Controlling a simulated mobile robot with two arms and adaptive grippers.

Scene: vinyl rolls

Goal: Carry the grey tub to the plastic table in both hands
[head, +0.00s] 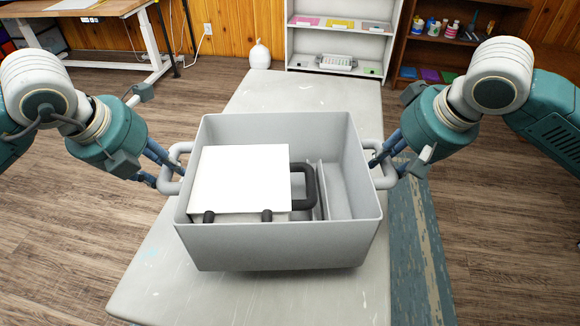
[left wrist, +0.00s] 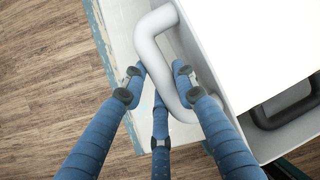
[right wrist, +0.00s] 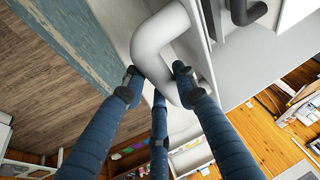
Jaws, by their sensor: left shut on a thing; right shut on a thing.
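The grey tub (head: 278,246) is in the middle of the head view, over a long whitish table (head: 150,285). I cannot tell whether it touches the table top. Inside the tub lie a white box-like thing (head: 245,178) with a dark handle (head: 306,185) and thin grey panels. My left gripper (head: 165,170) is shut on the tub's left handle; the left wrist view shows its blue fingers around that handle (left wrist: 165,65). My right gripper (head: 384,165) is shut on the tub's right handle, which shows in the right wrist view (right wrist: 160,45).
A worn blue bench or board (head: 415,250) runs along the table's right side. White shelves (head: 340,45) and a brown shelf unit (head: 450,45) stand at the back, with a white vase-like thing (head: 260,54) beside them. A desk (head: 90,12) stands at the back left. Wooden floor is clear on both sides.

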